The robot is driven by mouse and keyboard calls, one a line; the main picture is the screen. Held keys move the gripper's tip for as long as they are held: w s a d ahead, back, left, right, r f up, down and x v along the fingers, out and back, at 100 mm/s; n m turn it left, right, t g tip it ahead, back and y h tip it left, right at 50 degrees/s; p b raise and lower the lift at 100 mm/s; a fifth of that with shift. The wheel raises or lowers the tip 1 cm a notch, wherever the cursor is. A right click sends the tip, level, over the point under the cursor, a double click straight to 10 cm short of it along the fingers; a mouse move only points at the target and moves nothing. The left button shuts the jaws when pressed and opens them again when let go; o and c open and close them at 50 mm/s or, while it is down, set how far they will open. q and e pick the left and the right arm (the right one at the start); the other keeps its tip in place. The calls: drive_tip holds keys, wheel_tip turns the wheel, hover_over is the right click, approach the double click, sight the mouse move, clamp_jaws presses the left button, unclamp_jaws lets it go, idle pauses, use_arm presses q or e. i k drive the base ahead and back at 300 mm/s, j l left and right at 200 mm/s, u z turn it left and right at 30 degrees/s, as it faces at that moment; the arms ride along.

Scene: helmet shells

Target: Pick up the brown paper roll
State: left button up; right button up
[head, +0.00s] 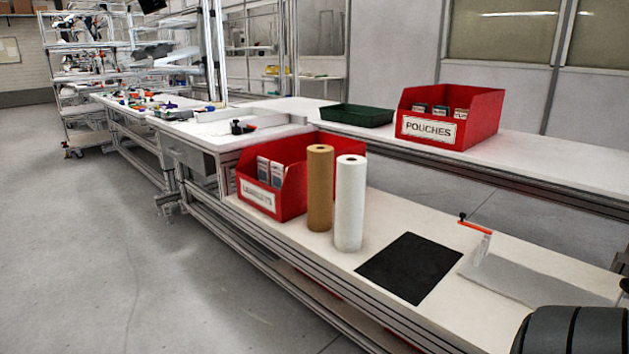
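The brown paper roll (320,188) stands upright on the near white workbench (385,205). A white roll (350,204) stands upright close on its right, with little or no visible gap between them. A red bin (290,199) with a white label is just behind and to the left of the brown roll, which hides part of it. Neither of my grippers is in view.
A black mat (409,268) lies right of the rolls. A white plate with an orange-topped handle (475,226) is farther right. A red bin labelled POUCHES (452,117) and a dark green tray (355,116) are on the back bench. Grey floor (115,235) is open at left.

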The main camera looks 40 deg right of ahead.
sight(320, 157)
drive_tip(key=i+z, duration=0.35)
drive_tip(key=i+j+z, duration=0.55)
drive_tip(key=i+z, duration=0.15)
drive_tip(key=i+j+z, duration=0.2)
drive_tip(key=z, duration=0.15)
drive_tip(key=i+j+z, duration=0.5)
drive_tip(key=j+z, duration=0.15)
